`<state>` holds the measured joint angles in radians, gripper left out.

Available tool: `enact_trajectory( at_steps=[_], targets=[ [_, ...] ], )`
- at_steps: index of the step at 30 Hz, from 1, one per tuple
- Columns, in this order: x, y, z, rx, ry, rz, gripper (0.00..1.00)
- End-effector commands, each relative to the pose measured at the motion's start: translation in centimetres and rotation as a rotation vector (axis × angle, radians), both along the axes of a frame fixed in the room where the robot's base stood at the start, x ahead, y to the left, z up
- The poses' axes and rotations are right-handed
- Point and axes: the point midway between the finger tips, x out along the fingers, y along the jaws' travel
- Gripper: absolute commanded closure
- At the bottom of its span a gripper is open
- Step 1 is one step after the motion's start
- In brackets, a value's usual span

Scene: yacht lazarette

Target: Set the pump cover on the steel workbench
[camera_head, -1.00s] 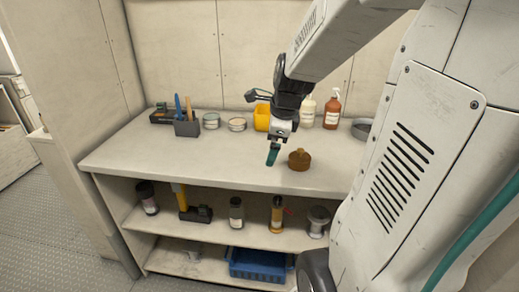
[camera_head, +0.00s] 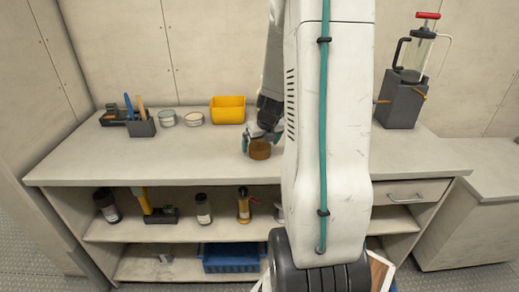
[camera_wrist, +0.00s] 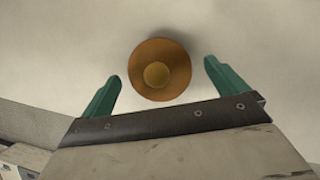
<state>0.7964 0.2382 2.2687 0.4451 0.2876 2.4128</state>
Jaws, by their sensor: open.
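A brown, round, bronze-looking piece with a raised knob, apparently the pump cover (camera_head: 260,150), rests on the pale bench top (camera_head: 180,160). In the wrist view the cover (camera_wrist: 178,52) shows from above, knob in its centre. My gripper (camera_head: 262,135) is just above and beside it, partly hidden by my arm. Its teal fingers (camera_wrist: 162,72) are open and empty, one on each side of the cover with gaps between. I cannot tell whether this pale bench or another surface is the steel workbench.
A yellow bin (camera_head: 228,110), two tins, and a grey tool holder (camera_head: 142,127) stand along the back. A pump with a red handle (camera_head: 402,100) stands at the right. A second counter (camera_head: 490,165) is at far right. The left front of the bench is clear.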

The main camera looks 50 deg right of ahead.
Motion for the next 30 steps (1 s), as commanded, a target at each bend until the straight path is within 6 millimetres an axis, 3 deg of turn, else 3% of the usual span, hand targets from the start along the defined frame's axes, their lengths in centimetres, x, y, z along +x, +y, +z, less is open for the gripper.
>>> enact_trajectory(
  at_steps=[3, 11, 17, 20, 30],
  targets=[
    [0.37, -0.17, -1.04, 0.0, 0.001, 0.0, 0.02],
    [0.45, -0.22, -1.22, -0.001, -0.001, 0.001, 0.02],
    [0.45, -0.22, -1.21, 0.0, 0.0, 0.001, 0.55],
    [0.46, -0.24, -1.18, -0.002, 0.0, 0.001, 0.62],
    [0.38, -0.45, -0.55, -0.002, -0.002, -0.003, 0.62]
  ],
)
